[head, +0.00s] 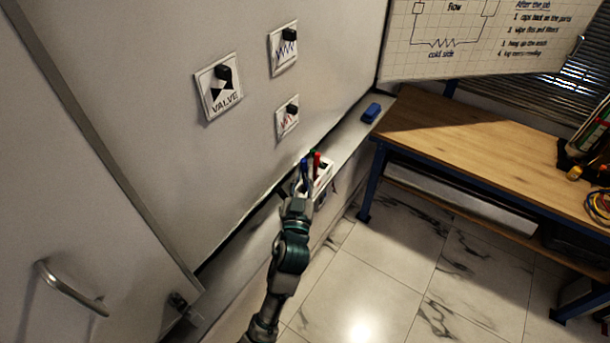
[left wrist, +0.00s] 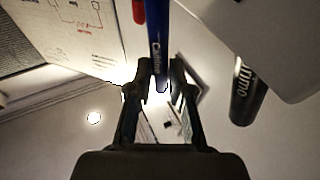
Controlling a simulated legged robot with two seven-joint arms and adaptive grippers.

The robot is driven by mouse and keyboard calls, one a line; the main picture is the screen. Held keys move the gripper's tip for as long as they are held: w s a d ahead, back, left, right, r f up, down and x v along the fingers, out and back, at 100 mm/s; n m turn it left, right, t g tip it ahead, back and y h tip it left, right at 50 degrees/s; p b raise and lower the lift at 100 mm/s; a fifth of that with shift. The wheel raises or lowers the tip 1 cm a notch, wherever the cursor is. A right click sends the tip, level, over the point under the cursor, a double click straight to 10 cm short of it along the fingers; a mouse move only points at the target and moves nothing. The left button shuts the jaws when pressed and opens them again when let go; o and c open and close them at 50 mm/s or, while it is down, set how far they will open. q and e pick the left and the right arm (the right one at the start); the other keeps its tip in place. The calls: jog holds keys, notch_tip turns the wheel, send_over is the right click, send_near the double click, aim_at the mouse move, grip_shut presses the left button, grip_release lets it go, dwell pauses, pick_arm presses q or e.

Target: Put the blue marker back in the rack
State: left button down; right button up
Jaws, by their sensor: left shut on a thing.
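The blue marker (head: 304,170) stands roughly upright at the rack. My left gripper (head: 301,187) is shut on it; in the left wrist view the marker (left wrist: 156,35) runs between the two fingertips (left wrist: 160,78). The small white rack (head: 323,174) is at the whiteboard's lower edge, just beyond and right of the gripper. A red marker (head: 317,161) stands in it. The gripper hides the blue marker's lower part, so I cannot tell whether it is inside the rack. My right gripper is in neither view.
A whiteboard with a valve card (head: 219,87) and two smaller cards rises behind the gripper. A blue eraser (head: 372,112) lies on the ledge at right. A wooden bench (head: 480,135) stands further right. A dark lettered cylinder (left wrist: 245,92) shows in the left wrist view.

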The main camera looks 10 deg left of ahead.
pick_arm(q)
jog(key=shift+w+f, duration=0.2)
jog(key=shift+f, duration=0.55)
jog(key=shift+w+d, duration=0.1)
jog(key=shift+w, duration=0.05)
jog(key=c, duration=1.2)
grip_release()
jog(key=shift+w+d+r, duration=0.1)
jog(key=shift+o, duration=0.8)
jog(key=shift+r, duration=0.15)
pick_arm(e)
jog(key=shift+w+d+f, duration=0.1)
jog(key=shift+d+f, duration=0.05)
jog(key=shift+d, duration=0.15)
pick_arm(q)
jog(key=o, duration=0.6)
jog(key=shift+c, duration=0.2)
jog(key=shift+r, duration=0.1)
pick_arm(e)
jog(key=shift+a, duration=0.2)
